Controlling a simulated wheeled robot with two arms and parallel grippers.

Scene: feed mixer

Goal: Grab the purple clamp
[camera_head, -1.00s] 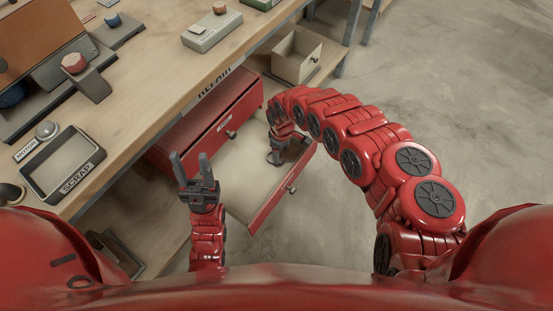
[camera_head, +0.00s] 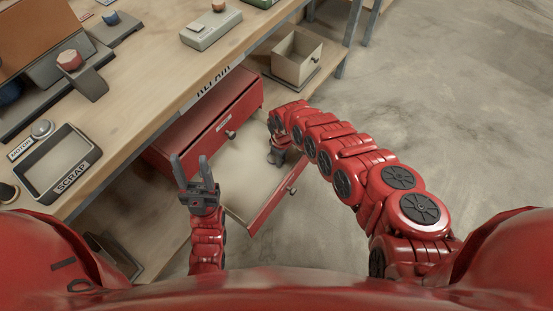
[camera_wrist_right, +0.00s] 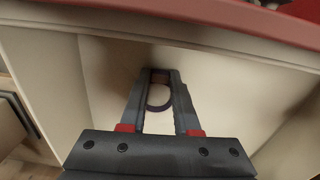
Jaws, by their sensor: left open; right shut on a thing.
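The purple clamp (camera_wrist_right: 158,108) is a small dark purple ring. In the right wrist view it sits between my right fingertips, over the pale drawer floor. My right gripper (camera_wrist_right: 160,74) is shut on it, with a finger on either side. In the head view my right gripper (camera_head: 275,158) is inside the open red drawer (camera_head: 268,209), mostly hidden below my arm, and the clamp cannot be made out there. My left gripper (camera_head: 191,158) is open and empty, fingers pointing up, in front of the drawer's left side.
The wooden workbench (camera_head: 150,75) runs above the drawers. It carries a scrap tray (camera_head: 88,148), a motor button (camera_head: 42,128) and a grey box (camera_head: 211,29). A beige open bin (camera_head: 297,68) stands behind the drawer. The floor to the right is clear.

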